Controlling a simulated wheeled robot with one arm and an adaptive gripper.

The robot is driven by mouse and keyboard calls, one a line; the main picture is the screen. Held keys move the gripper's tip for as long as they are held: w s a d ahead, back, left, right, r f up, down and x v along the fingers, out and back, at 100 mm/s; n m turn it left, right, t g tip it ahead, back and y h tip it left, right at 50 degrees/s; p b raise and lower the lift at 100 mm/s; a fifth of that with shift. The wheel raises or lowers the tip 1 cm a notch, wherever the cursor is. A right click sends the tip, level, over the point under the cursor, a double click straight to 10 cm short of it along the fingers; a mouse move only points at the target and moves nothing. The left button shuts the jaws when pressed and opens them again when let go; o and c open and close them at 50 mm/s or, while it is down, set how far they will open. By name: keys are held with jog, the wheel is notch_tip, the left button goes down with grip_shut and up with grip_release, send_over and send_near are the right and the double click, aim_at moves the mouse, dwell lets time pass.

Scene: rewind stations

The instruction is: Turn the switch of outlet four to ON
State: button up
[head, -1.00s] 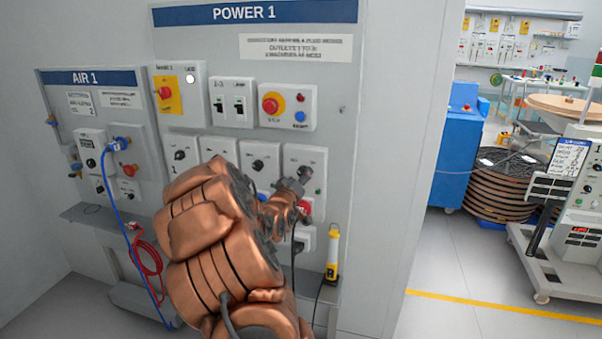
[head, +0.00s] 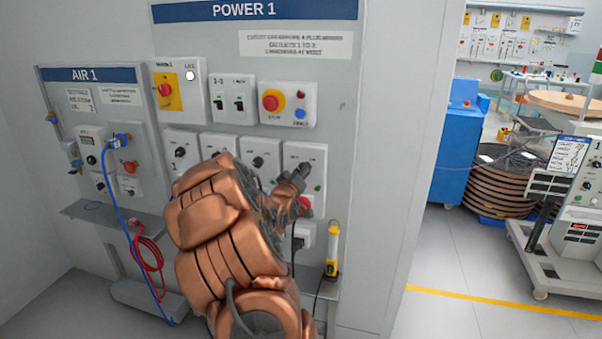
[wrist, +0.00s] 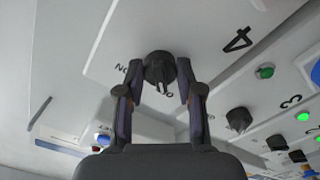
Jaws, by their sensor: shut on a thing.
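Outlet four's panel (wrist: 112,58) carries a printed 4 and a round black switch knob (wrist: 160,66) in the wrist view. My gripper (wrist: 158,80) has one finger on each side of this knob and is shut on it. The knob's ridge points toward the gripper's palm in the wrist view. In the head view my gripper (head: 298,177) reaches the upper part of the rightmost outlet panel (head: 318,156) and hides the knob.
More outlet panels with black knobs stand to the left in the head view, including one knob (head: 259,161). Above are a red emergency button (head: 271,102) and a red-and-yellow main switch (head: 166,90).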

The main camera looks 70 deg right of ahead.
jog(key=c, duration=0.3)
jog(key=shift+b, duration=0.3)
jog(key=shift+m+b, duration=7.9)
jog(key=shift+m, duration=1.1)
